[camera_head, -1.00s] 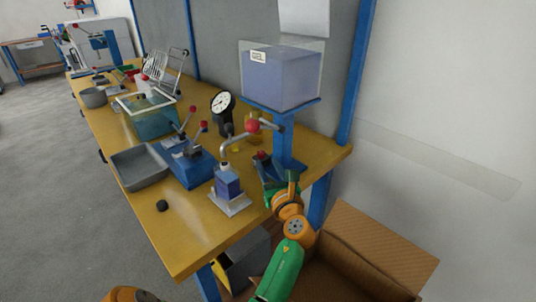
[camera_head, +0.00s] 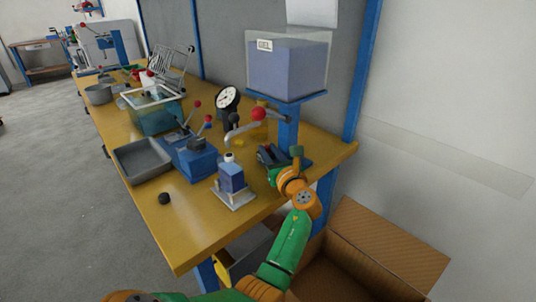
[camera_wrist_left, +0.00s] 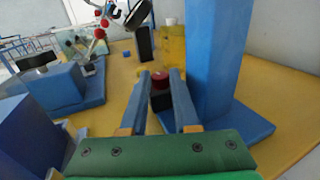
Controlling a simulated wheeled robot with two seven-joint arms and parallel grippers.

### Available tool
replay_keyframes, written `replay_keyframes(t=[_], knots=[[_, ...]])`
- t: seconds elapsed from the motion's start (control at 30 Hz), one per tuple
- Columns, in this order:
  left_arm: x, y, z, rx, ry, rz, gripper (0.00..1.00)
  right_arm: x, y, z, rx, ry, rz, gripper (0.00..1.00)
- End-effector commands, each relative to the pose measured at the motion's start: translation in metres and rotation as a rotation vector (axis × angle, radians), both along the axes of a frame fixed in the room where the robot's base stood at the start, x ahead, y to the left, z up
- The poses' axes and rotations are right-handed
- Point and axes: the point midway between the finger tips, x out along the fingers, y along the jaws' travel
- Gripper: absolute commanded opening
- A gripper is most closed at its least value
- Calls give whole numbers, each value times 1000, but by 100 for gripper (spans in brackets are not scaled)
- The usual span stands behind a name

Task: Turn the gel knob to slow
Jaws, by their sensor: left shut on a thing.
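The clear gel tank (camera_head: 288,70), marked GEL, stands on a blue post with a bent spout and a red ball (camera_head: 258,114). In the left wrist view, a small red-topped, dark knob (camera_wrist_left: 158,83) sits beside the post (camera_wrist_left: 211,60), between the fingertips of my left gripper (camera_wrist_left: 160,78). The gripper is shut on this knob, low by the stand's foot. In the head view my left gripper (camera_head: 270,156) hides the knob. No slow mark can be read. My right gripper is not in view.
A blue lever fixture (camera_head: 192,160), a grey tray (camera_head: 140,160) and a dial gauge (camera_head: 227,98) are further left. An open cardboard box (camera_head: 390,245) lies below the bench's right end.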

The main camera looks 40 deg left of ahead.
Motion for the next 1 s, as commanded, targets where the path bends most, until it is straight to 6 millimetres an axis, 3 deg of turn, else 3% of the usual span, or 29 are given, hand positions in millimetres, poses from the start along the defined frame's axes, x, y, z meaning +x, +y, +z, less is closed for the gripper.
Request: replay_keyframes(t=[0.03,0.13,0.53,0.57,0.6,0.87,1.0], knots=[[2,-1,-6,1,1,39,0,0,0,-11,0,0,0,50],[3,-1,-5,0,2,107,0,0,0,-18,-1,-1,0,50],[2,-1,-1,3,1,158,0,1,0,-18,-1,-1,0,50],[2,-1,-1,3,1,158,35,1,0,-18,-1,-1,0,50],[2,-1,-1,3,1,158,42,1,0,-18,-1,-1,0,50],[2,-1,0,3,-1,152,42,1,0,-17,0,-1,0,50],[1,-1,2,-3,0,82,42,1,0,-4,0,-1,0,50]])
